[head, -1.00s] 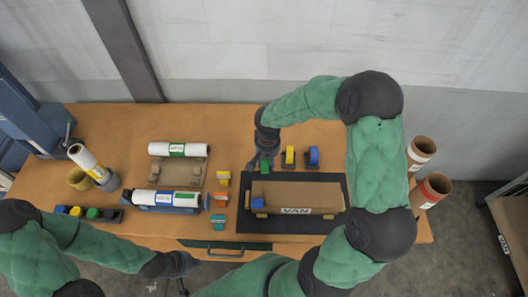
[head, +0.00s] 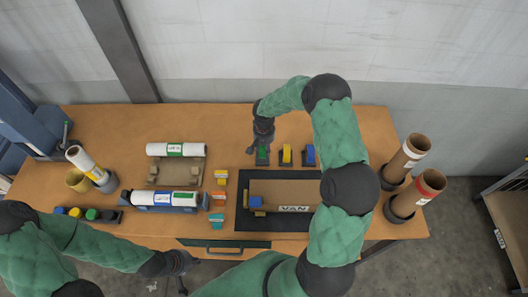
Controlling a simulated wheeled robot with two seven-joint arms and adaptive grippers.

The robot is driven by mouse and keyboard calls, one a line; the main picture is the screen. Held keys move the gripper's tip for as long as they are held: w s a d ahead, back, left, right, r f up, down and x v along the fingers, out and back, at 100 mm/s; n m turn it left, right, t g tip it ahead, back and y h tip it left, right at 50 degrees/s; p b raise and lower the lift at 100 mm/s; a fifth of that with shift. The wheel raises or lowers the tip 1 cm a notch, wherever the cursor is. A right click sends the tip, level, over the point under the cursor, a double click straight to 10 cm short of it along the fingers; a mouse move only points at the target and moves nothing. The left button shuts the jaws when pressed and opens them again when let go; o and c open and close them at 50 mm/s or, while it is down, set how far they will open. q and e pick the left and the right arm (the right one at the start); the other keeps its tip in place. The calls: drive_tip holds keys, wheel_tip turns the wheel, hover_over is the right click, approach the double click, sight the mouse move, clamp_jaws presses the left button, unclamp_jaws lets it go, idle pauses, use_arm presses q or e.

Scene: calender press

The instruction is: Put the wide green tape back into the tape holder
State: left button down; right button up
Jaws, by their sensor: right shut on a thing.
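The green tape (head: 262,157) is at the back of the table, left of a yellow tape (head: 286,156) and a blue tape (head: 309,156), in line with them. My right gripper (head: 262,147) reaches down over it from behind and is shut on it. The fingers cover part of the tape. I cannot tell whether it rests on the table or in a holder. My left gripper (head: 181,276) hangs low in front of the table edge, away from the tapes; its fingers are too dark and small to read.
A black rack (head: 100,222) with coloured pieces is at far left. Cardboard tubes (head: 405,160) stand right.

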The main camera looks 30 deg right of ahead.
wheel_tip(320, 180, down, 3)
drive_tip(key=shift+w+f, duration=0.15)
drive_tip(key=shift+f, duration=0.05)
drive_tip(key=shift+f, duration=0.15)
drive_tip(key=o, duration=1)
wheel_tip(320, 180, up, 12)
drive_tip(key=shift+r, duration=0.25)
